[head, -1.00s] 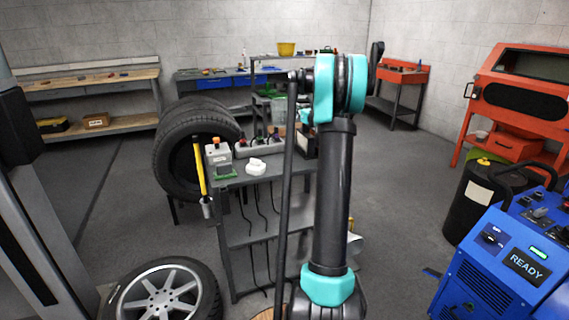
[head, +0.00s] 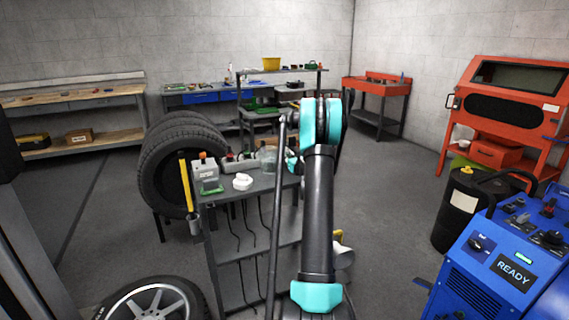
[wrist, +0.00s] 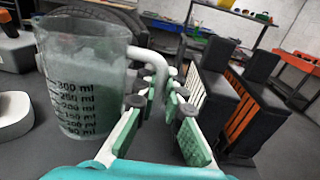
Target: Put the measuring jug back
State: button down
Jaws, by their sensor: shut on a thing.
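The measuring jug (wrist: 85,80) is clear with dark ml marks and fills the left of the wrist view. Its pale handle (wrist: 155,68) points toward my gripper (wrist: 163,95). My gripper's green-padded fingers are closed on the handle. In the head view the jug (head: 268,159) shows at the right rear of the grey cart top (head: 262,186), partly beside my arm. My fingers are mostly hidden there behind my arm. The jug looks upright, with its base at or just above the cart top; I cannot tell whether it touches.
A white ring-shaped thing (head: 242,181) and a grey box with an orange top (head: 205,170) are on the cart. Dark ribbed blocks (wrist: 225,95) stand close right of my fingers. A blue READY console (head: 500,265) is at right. Tyres (head: 170,165) stand left of the cart.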

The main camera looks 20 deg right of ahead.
aim_at(284, 161)
jog(key=shift+f, duration=1.8)
jog(key=shift+f, duration=0.1)
jog(key=c, duration=1.6)
grip_release()
jog(key=shift+c, duration=0.2)
